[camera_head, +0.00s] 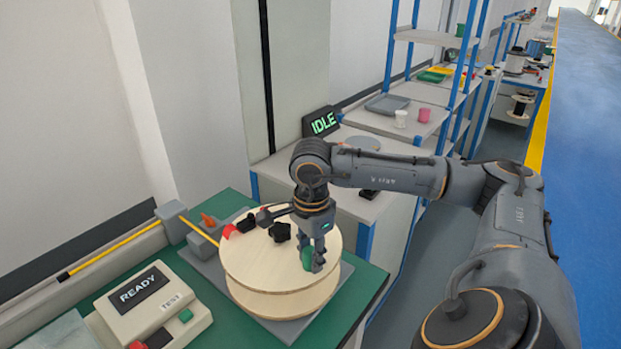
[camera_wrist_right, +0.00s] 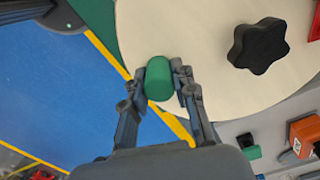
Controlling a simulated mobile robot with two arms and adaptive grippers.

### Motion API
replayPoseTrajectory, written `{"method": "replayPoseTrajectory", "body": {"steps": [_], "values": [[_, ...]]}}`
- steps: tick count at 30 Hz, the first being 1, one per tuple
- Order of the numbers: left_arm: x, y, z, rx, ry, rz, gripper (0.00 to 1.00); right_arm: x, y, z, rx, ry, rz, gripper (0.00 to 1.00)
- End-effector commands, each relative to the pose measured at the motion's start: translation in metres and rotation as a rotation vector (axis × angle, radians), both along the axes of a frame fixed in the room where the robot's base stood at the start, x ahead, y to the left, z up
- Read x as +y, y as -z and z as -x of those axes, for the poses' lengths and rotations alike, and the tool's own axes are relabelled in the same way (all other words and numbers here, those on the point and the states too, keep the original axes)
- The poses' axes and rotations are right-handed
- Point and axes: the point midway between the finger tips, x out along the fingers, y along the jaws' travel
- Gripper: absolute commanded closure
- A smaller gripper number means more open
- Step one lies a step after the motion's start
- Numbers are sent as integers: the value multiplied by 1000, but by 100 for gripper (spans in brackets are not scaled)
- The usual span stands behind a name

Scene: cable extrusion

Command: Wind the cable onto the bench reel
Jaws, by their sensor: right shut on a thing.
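The bench reel (camera_head: 262,262) has pale wooden discs and lies flat on a grey base on the green bench top; its upper disc also shows in the wrist view (camera_wrist_right: 205,30). A black star knob (camera_head: 279,232) sits near its middle, with a red piece (camera_head: 230,231) at its left edge. The yellow cable (camera_head: 110,246) runs from the left through a grey block, and a yellow length reaches the reel's left side. My right gripper (camera_head: 315,262) is shut on the green handle (camera_wrist_right: 158,80) standing near the disc's edge. My left gripper is not in view.
A control box (camera_head: 160,310) reading "READY" stands left of the reel, with a "TEST" label and a green button. A display (camera_head: 320,122) reads "IDLE" behind. An orange piece (camera_head: 208,219) is beside the cable. Shelves (camera_head: 428,92) with trays and cups stand beyond.

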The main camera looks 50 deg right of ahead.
Motion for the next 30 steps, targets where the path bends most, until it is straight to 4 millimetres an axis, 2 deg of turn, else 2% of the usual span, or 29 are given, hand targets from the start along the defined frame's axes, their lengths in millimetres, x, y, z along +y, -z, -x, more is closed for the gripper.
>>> {"method": "replayPoseTrajectory", "body": {"steps": [1, 2, 5, 17, 20, 30], "values": [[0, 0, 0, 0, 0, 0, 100, 0, 0, 0, 1, 0, 0, 100], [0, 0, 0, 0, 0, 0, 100, 0, 0, 0, 1, 1, 0, 71], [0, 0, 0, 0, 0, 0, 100, 0, 0, 0, 1, 1, 0, 50], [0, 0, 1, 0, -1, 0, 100, 0, -6, -1, -2, 2, -1, 50], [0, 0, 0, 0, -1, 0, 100, 0, -20, -1, -6, 2, 0, 50], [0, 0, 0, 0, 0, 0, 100, 1, -93, 0, -5, -1, -2, 50]]}}
